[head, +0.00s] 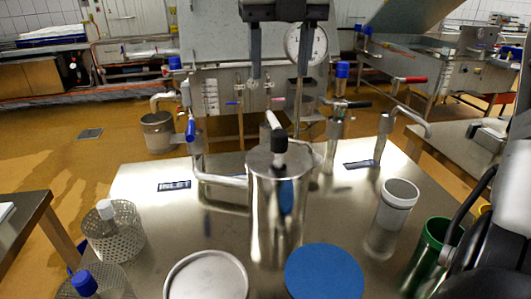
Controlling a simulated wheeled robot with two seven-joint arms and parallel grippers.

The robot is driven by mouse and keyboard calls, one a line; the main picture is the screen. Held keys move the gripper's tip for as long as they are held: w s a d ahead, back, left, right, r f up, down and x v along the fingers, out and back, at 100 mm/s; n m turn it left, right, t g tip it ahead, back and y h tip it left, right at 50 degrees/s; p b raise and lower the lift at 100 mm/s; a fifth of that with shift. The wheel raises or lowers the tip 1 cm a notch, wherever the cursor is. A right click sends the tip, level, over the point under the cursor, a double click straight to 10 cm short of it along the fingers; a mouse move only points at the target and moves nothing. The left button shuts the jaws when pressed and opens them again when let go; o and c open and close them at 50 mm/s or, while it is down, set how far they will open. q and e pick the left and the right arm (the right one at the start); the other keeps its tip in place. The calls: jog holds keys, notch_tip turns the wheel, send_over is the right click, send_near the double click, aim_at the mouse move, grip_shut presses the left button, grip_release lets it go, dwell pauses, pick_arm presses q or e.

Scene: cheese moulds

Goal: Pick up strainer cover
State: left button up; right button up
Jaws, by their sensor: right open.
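A steel cylinder (276,215) stands upright in the middle of the metal table. A round steel lid (265,160) with a black-tipped handle (279,140) sits on its top; this looks like the strainer cover. My right gripper (279,76) is at the top of the view, fingers pointing down, open and empty. Its fingertips appear above the handle, apart from it; the depth between them is hard to tell. My left gripper is not in view.
Perforated baskets (113,235) stand at the left. A grey round dish (206,277) and a blue disc (324,272) lie in front. A white-topped cup (397,195) and a green container (434,240) are at the right. Pipes with valves (195,155) rise behind the cylinder.

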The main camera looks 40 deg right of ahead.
send_over(280, 132)
jog(key=f, duration=0.7)
jog(key=shift+s+a+f+b, duration=0.15)
jog(key=shift+s+a+b, duration=0.05)
jog(key=shift+a+b, duration=0.15)
jog(key=shift+w+d+f, duration=0.1)
jog(key=shift+d+f, duration=0.05)
jog(key=shift+f, duration=0.95)
jog(key=shift+w+d+f, duration=0.1)
jog(key=shift+f, duration=0.95)
jog(key=shift+w+d+f, duration=0.1)
jog(key=shift+d+f, duration=0.05)
jog(key=shift+f, duration=0.95)
jog(key=shift+r, duration=0.1)
grip_shut()
